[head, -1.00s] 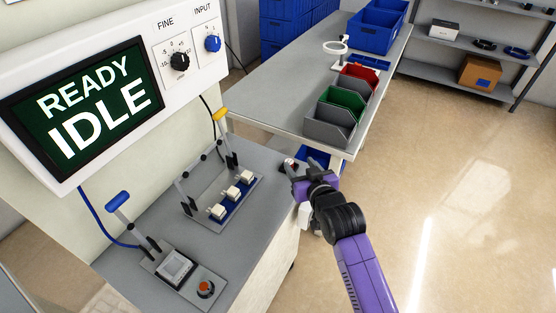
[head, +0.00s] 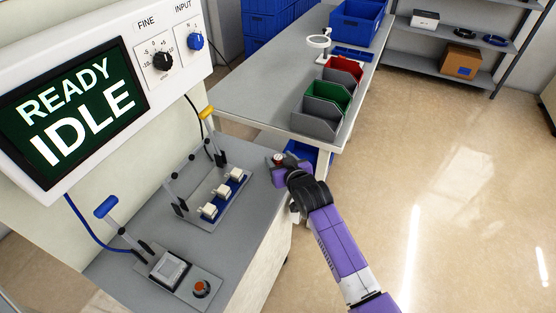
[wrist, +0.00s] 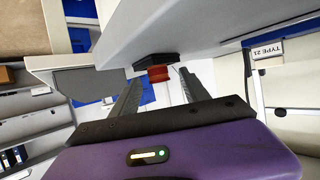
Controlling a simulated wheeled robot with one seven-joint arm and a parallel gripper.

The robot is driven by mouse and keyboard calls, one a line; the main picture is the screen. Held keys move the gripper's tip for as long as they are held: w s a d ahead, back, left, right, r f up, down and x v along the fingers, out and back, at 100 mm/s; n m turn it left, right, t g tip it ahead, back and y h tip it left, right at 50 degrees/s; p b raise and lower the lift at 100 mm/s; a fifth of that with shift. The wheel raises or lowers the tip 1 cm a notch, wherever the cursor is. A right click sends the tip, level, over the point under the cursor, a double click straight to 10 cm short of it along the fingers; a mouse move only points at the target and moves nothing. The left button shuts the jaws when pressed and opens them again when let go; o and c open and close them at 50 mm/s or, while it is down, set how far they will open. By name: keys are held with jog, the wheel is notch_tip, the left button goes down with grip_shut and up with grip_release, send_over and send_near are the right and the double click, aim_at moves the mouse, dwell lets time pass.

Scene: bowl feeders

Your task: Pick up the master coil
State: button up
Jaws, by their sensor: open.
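A small red coil, which I take to be the master coil (head: 280,156), sits on a dark base at the far right corner of the grey bench (head: 240,232). In the wrist view the red coil (wrist: 158,75) appears upside down below its black base (wrist: 156,60). My gripper (head: 283,164) is at that corner, right by the coil; its own wrist hides part of the fingers in the head view. In the wrist view my gripper (wrist: 160,82) is open, with the coil showing between the two fingertips. I cannot tell whether a finger touches it.
A fixture with several white blocks (head: 208,211) and upright levers stands on the bench left of my gripper. A panel with a screen (head: 75,117) is at the left. A table (head: 258,105) with grey, green and red bins (head: 345,73) is behind. Floor at right is clear.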

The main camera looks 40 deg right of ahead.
grip_shut()
jog(key=shift+r, duration=0.1)
dwell(0.3)
